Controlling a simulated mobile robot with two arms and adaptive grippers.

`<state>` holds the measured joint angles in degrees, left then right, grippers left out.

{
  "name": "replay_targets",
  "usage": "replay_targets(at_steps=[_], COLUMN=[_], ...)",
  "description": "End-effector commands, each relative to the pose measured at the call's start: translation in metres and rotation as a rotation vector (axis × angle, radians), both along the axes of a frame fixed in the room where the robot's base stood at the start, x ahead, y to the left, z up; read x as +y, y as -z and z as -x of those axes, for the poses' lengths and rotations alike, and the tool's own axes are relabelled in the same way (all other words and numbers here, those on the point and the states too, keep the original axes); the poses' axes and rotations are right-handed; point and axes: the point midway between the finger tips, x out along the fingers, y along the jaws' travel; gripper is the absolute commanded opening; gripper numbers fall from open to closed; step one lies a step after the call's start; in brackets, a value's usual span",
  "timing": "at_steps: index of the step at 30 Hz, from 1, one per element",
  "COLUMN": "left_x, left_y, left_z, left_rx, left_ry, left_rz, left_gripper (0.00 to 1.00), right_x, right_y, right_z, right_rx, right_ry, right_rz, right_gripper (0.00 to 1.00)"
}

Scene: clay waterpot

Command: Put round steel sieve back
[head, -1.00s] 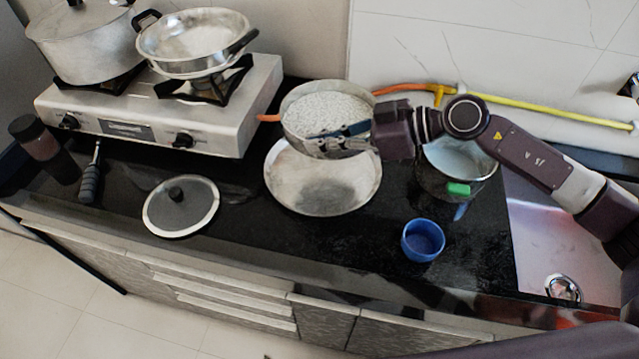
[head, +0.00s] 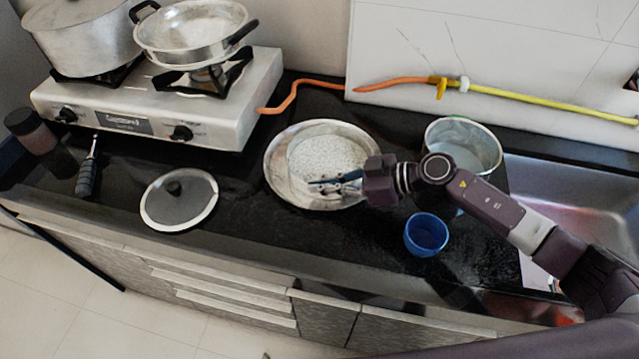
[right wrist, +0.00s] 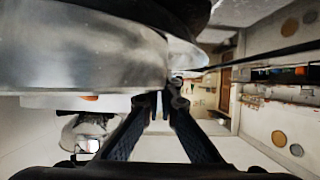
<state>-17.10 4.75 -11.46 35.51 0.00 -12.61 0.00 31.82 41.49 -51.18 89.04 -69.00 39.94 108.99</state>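The round steel sieve (head: 328,155) has a pale speckled mesh and sits low within the outline of the wide steel dish (head: 282,185) on the counter. I cannot tell whether its underside touches the dish. My right gripper (head: 335,184) reaches in from the right and is closed at the sieve's near right rim, hiding part of it. In the right wrist view the fingers (right wrist: 165,100) converge at the lower edge of a large shiny steel wall, likely the sieve (right wrist: 90,50). My left gripper is not in view.
A blue cup (head: 426,235) stands just below my right arm, and a steel pot (head: 470,140) behind it. A dark lid (head: 180,199) lies left of the dish. The stove (head: 150,120) holds pans at the back left. A sink (head: 560,190) is at the right.

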Motion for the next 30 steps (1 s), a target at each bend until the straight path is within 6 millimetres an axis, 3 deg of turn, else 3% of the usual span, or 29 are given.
replay_targets(at_steps=[8, 15, 25, 30], left_x=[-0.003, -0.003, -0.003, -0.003], left_y=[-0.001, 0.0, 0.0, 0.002], left_z=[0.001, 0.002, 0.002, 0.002], left_rx=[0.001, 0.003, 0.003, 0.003], left_ry=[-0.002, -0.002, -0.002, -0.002], left_rz=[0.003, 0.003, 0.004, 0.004], left_gripper=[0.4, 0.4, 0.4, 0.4], right_x=[0.0, 0.0, -0.001, -0.025], right_y=[0.0, 0.002, -0.002, -0.011], right_z=[0.0, 0.0, 0.0, 0.006], right_rx=[-0.002, 0.0, -0.002, -0.001], right_ry=[0.001, 0.0, 0.0, 0.002], right_rz=[-0.001, 0.0, 0.001, 0.004], right_gripper=[0.0, 0.22, 0.22, 0.22])
